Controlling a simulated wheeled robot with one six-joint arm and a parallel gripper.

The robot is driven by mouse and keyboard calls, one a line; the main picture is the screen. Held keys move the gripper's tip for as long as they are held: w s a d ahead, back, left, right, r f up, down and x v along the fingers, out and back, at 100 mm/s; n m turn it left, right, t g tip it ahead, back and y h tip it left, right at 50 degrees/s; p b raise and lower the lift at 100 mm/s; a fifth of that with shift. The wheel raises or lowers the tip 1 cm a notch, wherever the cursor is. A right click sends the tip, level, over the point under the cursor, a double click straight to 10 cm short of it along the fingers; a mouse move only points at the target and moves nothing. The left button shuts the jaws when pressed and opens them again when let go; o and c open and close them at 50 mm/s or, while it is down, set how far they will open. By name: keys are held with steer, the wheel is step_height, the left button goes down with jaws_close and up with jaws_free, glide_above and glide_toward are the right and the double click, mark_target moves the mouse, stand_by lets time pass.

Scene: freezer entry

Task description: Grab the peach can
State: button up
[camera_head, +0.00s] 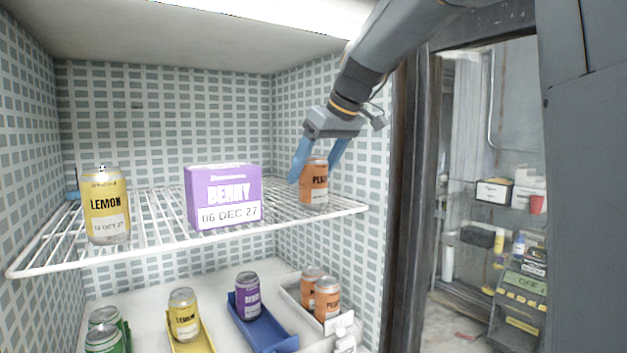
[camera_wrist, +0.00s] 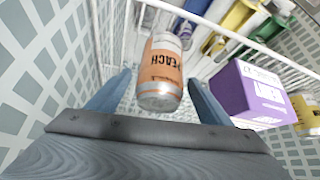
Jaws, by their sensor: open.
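The orange peach can (camera_head: 313,186) stands upright at the right end of the white wire shelf (camera_head: 160,242). My gripper (camera_head: 318,168) is above and around it, with one blue finger on each side of the can's upper part. In the wrist view the peach can (camera_wrist: 161,72) shows between the two open fingers (camera_wrist: 157,92), with gaps visible on both sides. The left finger hides a little of the can's edge in the head view. I cannot tell from the pictures that either finger touches it.
A purple berry box (camera_head: 223,197) stands left of the can, and a yellow lemon can (camera_head: 104,205) farther left. Below, several cans stand in a yellow tray (camera_head: 196,346), a blue tray (camera_head: 268,334) and a white tray (camera_head: 300,301). The tiled wall is close on the right.

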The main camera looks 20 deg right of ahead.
steer(key=c, duration=1.4)
steer(key=shift+r, duration=0.2)
